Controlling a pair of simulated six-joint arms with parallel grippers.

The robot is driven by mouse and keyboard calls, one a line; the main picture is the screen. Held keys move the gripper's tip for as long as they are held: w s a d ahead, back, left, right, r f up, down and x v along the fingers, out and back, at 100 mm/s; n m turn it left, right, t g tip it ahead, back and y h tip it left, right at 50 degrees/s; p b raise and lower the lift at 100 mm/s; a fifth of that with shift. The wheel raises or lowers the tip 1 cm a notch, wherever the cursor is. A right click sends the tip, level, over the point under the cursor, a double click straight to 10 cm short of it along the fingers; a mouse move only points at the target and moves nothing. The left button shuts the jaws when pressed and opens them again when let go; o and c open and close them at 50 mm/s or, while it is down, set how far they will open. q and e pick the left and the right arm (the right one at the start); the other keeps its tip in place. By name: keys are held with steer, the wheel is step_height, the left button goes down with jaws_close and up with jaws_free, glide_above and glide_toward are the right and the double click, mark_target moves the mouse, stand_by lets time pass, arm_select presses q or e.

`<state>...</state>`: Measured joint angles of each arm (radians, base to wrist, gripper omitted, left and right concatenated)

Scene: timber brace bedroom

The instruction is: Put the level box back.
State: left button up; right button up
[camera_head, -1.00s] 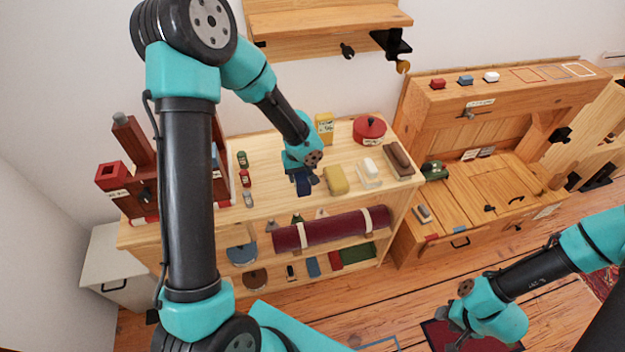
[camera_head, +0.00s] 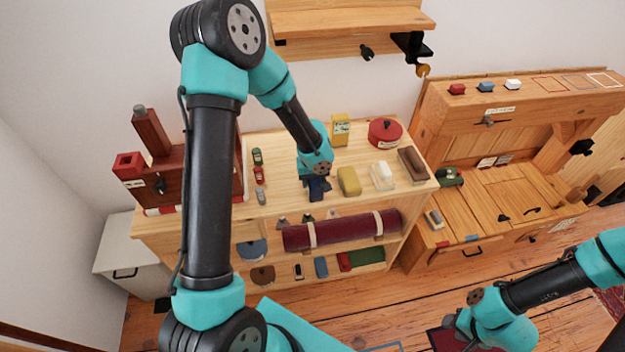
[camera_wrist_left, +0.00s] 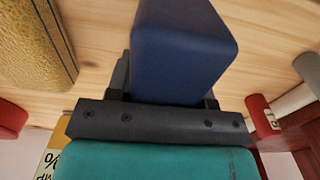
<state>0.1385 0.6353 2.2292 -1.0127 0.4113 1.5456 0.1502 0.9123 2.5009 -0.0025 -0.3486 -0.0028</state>
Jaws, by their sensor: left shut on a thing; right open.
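My left gripper (camera_head: 315,184) is shut on a dark blue box (camera_wrist_left: 182,50), which fills the space between its fingers in the left wrist view. In the head view the held box is small and partly hidden by the gripper, at the top of the wooden shelf unit (camera_head: 285,190). I cannot tell whether it touches the shelf top. No lettering on it is readable, so I cannot confirm that it is the level box. My right gripper (camera_head: 456,328) is open and empty, low at the right, above the floor.
A yellow block (camera_head: 348,181) stands just right of the left gripper, then a white block on a tray (camera_head: 382,176) and a brown block (camera_head: 411,165). Behind are a yellow carton (camera_head: 340,130) and red pot (camera_head: 385,132). Small bottles (camera_head: 259,175) stand left. A rolled maroon bundle (camera_head: 340,231) lies below.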

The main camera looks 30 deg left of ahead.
arm_select(q)
steer(key=o, duration=1.1)
steer(key=shift+f, duration=0.1)
steer(key=shift+o, duration=0.2)
step_height(320, 180, up, 12)
steer(key=shift+r, duration=0.15)
stand_by(0.3)
